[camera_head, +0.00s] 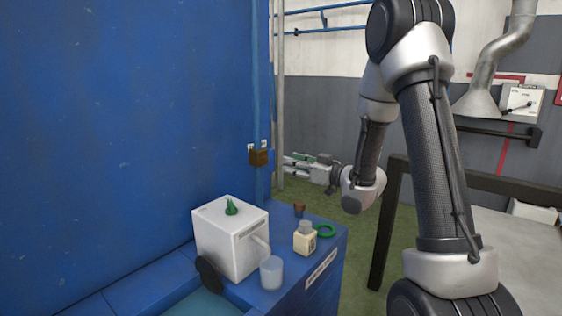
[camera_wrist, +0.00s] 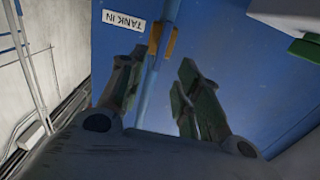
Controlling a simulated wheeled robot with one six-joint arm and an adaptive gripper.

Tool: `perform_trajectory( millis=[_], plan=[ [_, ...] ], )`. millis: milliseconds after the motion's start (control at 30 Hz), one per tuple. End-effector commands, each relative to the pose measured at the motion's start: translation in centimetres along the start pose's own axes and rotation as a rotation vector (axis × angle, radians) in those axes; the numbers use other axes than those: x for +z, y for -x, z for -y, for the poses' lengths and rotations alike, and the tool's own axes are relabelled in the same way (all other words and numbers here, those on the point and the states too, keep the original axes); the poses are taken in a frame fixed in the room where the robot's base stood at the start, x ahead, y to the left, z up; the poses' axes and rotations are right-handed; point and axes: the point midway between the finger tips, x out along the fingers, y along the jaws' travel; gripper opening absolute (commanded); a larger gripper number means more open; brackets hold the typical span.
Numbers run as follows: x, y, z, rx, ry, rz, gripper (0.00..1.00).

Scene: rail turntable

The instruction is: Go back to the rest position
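My gripper (camera_head: 288,162) is held up in the air to the right of the blue upright pipe, above and behind the far end of the blue bench. Its fingers point left in the head view. In the wrist view the two fingers of my gripper (camera_wrist: 162,62) stand apart with nothing held between them. The pipe and a brown block on it show behind the gap.
A white box (camera_head: 224,248) with a green cone stands on the blue bench (camera_head: 322,248). Near it are a clear cup (camera_head: 271,273), a cream bottle (camera_head: 305,240), a green ring (camera_head: 326,231) and a small brown item (camera_head: 299,209). A dark-framed table (camera_head: 520,240) stands right.

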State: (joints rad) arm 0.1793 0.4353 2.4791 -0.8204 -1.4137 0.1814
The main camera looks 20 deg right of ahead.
Motion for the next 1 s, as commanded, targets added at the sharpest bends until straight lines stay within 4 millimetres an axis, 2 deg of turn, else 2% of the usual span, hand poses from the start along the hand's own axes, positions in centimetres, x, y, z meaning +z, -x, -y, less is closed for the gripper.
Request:
perform_trajectory(
  millis=[100, 200, 733, 767, 867, 967, 1000],
  plan=[
    [0.0, 1.7, -0.1, 0.002, 0.000, 0.000, 0.34],
    [0.0, 2.4, -0.1, 0.001, 0.000, 0.000, 0.34],
    [0.3, 2.7, -0.1, 0.002, 0.006, 0.015, 0.34],
    [0.8, 2.7, -0.1, 0.005, 0.008, 0.032, 0.34],
    [3.8, 3.1, -1.1, 0.046, 0.017, 0.160, 0.34],
    [9.0, 5.2, -3.2, 0.140, 0.012, 0.387, 0.34],
    [11.2, 6.8, -4.2, 0.186, 0.004, 0.495, 0.34]
  ],
)
